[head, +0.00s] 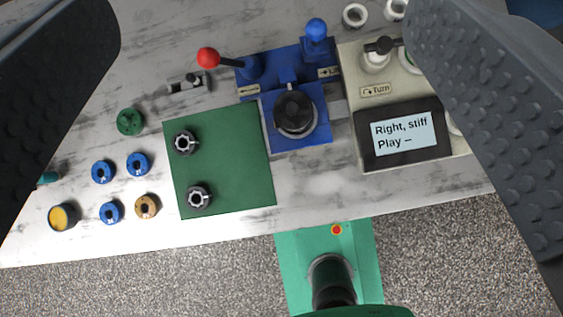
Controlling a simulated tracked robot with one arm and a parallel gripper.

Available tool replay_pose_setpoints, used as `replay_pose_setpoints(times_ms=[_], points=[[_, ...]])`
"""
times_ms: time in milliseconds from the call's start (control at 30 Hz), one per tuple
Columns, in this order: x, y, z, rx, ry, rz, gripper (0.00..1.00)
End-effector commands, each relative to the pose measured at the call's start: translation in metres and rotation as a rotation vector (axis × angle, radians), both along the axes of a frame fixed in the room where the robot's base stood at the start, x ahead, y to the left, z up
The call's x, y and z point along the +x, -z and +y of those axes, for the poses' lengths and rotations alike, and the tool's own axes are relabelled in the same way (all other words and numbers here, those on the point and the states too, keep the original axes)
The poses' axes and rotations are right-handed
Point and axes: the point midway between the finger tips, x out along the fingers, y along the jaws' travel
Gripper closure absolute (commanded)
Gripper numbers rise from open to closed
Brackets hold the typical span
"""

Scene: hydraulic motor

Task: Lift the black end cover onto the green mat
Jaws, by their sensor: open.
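The black end cover (294,113) is a round dark piece seated on a blue square block at the middle of the bench. The green mat (232,160) lies just left of that block, with two small dark toothed parts with light centres (185,143) on its left side. My gripper (262,32) is wide open. Its two grey ribbed fingers show large at the left and right edges, with nothing between them close to the camera. The cover lies below and between the fingers, apart from both.
A blue fixture with a red-knobbed lever (208,57) and a blue knob (316,29) stands behind the cover. A pale control box with a screen (403,136) is close on its right. Blue rings (138,164), a brown ring and a green disc lie left of the mat.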

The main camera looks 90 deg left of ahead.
Motion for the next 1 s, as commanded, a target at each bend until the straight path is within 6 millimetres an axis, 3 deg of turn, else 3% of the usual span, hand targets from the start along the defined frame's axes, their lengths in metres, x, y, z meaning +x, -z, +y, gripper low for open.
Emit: replay_pose_setpoints(times_ms=[33, 200, 500, 700, 1000], points=[[0.013, 0.017, -0.001, 0.018, 0.022, 0.064, 0.20], [0.034, 0.075, 0.000, 0.085, 0.097, 0.284, 0.20], [0.046, 0.172, 0.005, 0.168, 0.235, 0.656, 0.20], [0.043, 0.207, 0.009, 0.190, 0.293, 0.808, 0.20], [0.041, 0.230, 0.012, 0.196, 0.312, 0.860, 0.20]])
